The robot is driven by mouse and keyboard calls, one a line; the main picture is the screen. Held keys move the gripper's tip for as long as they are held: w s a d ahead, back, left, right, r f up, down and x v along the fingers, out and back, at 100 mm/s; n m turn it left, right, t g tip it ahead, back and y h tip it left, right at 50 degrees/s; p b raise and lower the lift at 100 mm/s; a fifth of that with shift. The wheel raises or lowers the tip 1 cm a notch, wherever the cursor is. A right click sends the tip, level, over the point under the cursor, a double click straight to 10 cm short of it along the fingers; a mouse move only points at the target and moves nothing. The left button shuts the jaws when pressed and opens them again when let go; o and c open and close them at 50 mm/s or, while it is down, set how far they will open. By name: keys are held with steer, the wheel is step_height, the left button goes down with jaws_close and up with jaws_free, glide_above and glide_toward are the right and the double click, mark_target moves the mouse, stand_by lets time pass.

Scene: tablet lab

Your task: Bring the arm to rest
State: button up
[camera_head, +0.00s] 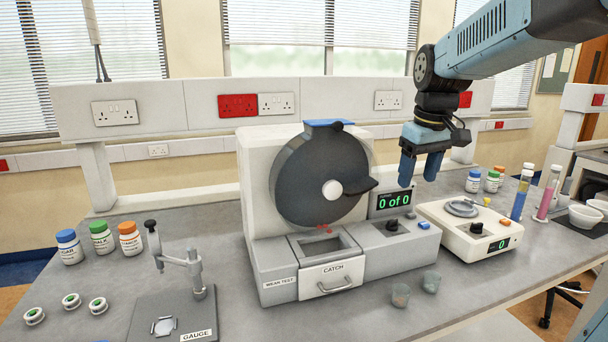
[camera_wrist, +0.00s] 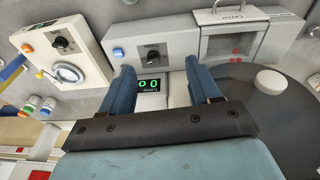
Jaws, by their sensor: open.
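My gripper (camera_head: 420,167) hangs from the arm at the upper right of the head view, its blue fingers pointing down. The fingers are apart with nothing between them. They are in the air near the wear tester's display (camera_head: 394,200), which reads "0 of 0". In the wrist view, my gripper (camera_wrist: 160,82) shows two separated blue fingers, with the green display visible between them. The wear tester (camera_head: 262,190) has a dark round drum (camera_head: 318,178) and a drawer marked CATCH (camera_head: 334,278).
A white device (camera_head: 452,232) with a dial and a "0" display stands right of the tester. Two small cups (camera_head: 400,295) stand in front. Tubes (camera_head: 522,190) and bottles (camera_head: 473,181) stand at right. A gauge (camera_head: 170,310), bottles (camera_head: 101,238) and small round pieces (camera_head: 71,301) are at left.

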steer(key=s+f+m+t, duration=0.1)
steer(key=s+f+m, duration=0.1)
steer(key=s, duration=0.6)
steer(key=s+f+m+t, duration=0.2)
steer(key=s, duration=0.7)
steer(key=shift+s+a+t, duration=0.15)
steer(key=shift+a+t, duration=0.15)
steer(key=shift+f, duration=0.1)
